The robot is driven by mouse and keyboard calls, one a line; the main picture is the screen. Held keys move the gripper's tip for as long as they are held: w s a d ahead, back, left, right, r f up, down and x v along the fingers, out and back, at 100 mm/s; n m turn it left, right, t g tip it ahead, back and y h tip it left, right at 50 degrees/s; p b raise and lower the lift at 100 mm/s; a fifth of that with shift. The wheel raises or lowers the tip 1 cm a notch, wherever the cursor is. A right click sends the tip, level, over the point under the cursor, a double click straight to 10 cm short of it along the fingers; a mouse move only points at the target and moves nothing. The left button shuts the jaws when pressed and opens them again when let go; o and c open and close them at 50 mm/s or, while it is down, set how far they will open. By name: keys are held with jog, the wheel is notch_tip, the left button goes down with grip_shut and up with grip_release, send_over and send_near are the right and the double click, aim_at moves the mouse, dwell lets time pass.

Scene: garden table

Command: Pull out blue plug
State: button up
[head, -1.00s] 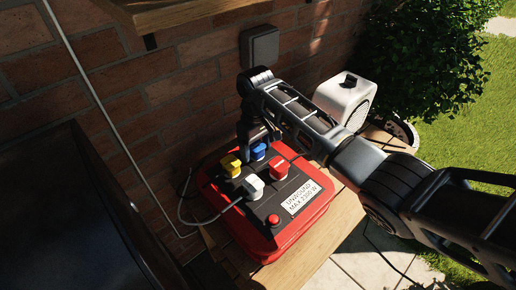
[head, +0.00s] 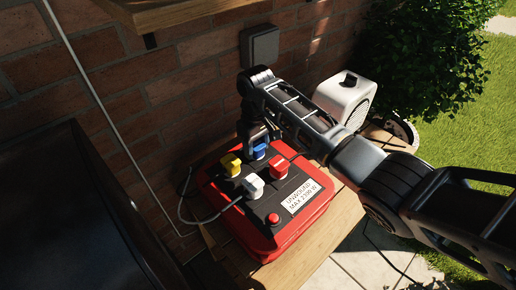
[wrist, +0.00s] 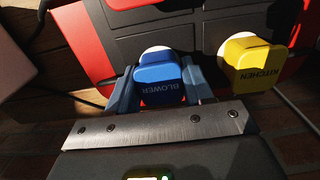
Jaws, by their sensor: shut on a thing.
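The blue plug (wrist: 162,78), marked BLOWER, sits at the red and black power box (head: 262,240). It also shows in the head view (head: 260,151), partly hidden by my gripper. My gripper (wrist: 160,92) is shut on the blue plug, with one finger on each side of it; it comes down from above in the head view (head: 255,146). The yellow plug (wrist: 253,62), marked KITCHEN, is right beside the blue one in the wrist view and left of it in the head view (head: 231,165).
A white plug (head: 253,186), a red plug (head: 278,168) and a red button (head: 273,219) are on the box top. The box stands on a wooden table (head: 318,262) against a brick wall (head: 150,75). A white device (head: 345,97) stands behind at right.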

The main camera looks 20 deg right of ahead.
aim_at(256, 144)
jog(key=shift+r+p, duration=1.15)
jog(key=shift+r, duration=0.45)
jog(key=shift+c, duration=0.3)
jog(key=shift+r, duration=1.4)
